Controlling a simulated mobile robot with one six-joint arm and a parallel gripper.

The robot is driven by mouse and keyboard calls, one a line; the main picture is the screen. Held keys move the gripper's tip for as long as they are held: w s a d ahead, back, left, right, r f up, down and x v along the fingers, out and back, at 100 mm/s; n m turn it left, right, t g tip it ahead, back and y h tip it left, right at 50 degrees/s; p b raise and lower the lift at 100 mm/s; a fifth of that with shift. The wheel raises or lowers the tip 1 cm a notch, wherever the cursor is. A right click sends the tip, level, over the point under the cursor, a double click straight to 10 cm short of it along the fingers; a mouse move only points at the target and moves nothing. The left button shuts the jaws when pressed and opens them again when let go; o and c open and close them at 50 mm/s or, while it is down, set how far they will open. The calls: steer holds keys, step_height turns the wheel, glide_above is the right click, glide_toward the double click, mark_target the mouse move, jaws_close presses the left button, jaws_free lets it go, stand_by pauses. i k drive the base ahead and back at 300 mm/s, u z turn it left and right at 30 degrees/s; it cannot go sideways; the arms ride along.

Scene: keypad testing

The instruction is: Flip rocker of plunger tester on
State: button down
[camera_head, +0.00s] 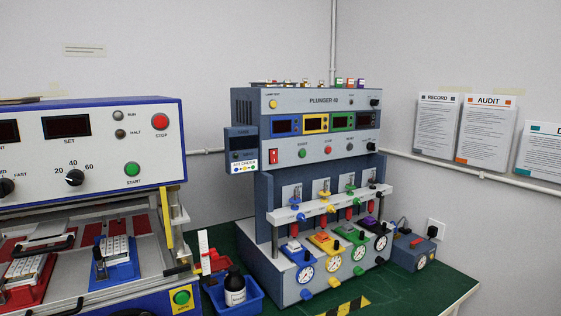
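The rocker is too small to tell which side is pressed. The displays in the row above look dark inside. My gripper is not in the head view.
A white and blue machine (100,150) with knobs and a red STOP button stands at left. A blue tray (244,300) holding a dark bottle (234,287) sits between the machines. A small blue box (413,249) is right of the tester. The green bench's (440,290) right front is mostly clear.

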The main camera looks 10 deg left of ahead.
mark_target(273, 157)
steer(key=u, duration=0.5)
steer(key=i, duration=0.8)
steer(key=u, duration=0.3)
steer(key=k, duration=0.9)
steer(key=u, duration=0.15)
steer(key=i, duration=0.9)
steer(key=z, duration=0.05)
